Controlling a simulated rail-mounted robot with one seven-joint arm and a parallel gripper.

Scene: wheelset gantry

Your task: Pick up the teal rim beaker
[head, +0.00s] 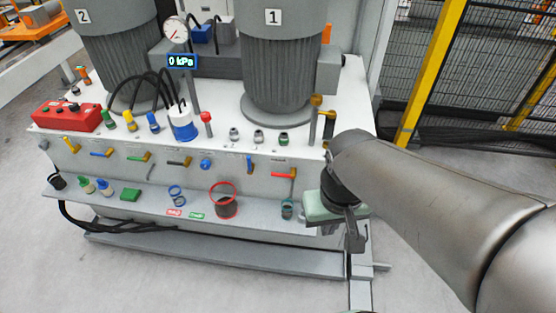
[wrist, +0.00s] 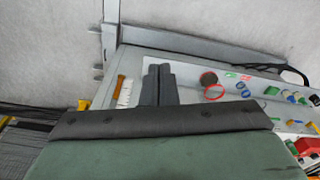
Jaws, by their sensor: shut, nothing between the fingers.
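The teal rim beaker (head: 287,209) is small and dark, with a teal rim. It stands upright at the right end of the front ledge in the head view. I cannot make it out in the wrist view, where my gripper and its body cover part of the ledge. My gripper (head: 355,240) is just right of the beaker, past the ledge's right end, apart from it and pointing down. In the wrist view its fingers (wrist: 158,86) are together and hold nothing.
A larger red-rimmed beaker (head: 223,203) stands left of the teal one, with blue rings (head: 177,195) farther left. Valve handles, including a red one (head: 284,173), stick out above the ledge (head: 255,212). Open floor lies in front.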

